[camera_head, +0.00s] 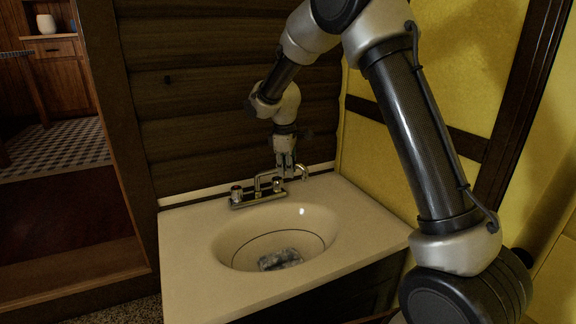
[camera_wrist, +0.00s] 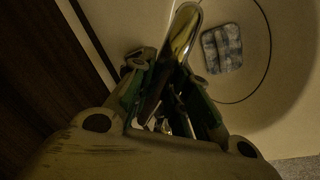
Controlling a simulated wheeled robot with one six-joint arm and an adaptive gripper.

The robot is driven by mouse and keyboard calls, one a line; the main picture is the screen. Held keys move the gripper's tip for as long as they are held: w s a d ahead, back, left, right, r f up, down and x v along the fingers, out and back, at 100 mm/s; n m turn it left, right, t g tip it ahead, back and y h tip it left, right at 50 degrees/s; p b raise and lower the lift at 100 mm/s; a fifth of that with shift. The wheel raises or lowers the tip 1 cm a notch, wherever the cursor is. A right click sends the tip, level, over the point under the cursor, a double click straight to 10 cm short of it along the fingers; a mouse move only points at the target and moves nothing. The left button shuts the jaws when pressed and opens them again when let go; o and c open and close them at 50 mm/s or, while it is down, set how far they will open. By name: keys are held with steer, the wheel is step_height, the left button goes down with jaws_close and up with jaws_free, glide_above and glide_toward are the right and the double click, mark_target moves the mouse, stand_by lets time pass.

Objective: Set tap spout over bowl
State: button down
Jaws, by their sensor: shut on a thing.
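The chrome tap (camera_head: 257,190) stands at the back edge of a cream sink, with a handle at each end. Its spout (camera_head: 303,170) reaches to the right, past my gripper. My gripper (camera_head: 285,172) points down from above and is shut on the spout. In the wrist view, the spout (camera_wrist: 184,32) runs between the fingers of my gripper (camera_wrist: 166,78), its curved end toward the top. The bowl (camera_head: 240,233) lies in front of the tap; it also shows in the wrist view (camera_wrist: 262,75). I cannot tell whether the spout's end is over the bowl or its rim.
A grey-blue patterned block (camera_head: 280,260) lies at the bottom of the bowl and shows in the wrist view (camera_wrist: 222,48). A dark log wall (camera_head: 215,120) stands close behind the tap, and a yellow wall (camera_head: 375,160) is at the right. The counter (camera_head: 185,270) is otherwise clear.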

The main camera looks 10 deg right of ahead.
steer(key=s+a+m+g+h, duration=0.1)
steer(key=s+a+m, duration=0.3)
steer(key=a+m, duration=0.3)
steer(key=shift+s+m, duration=0.4)
steer(key=shift+m, duration=0.7)
steer(key=c, duration=1.3)
jaws_free()
steer(key=shift+c, duration=0.2)
step_height(320, 180, up, 12)
steer(key=a, duration=0.2)
steer(key=shift+s, duration=0.3)
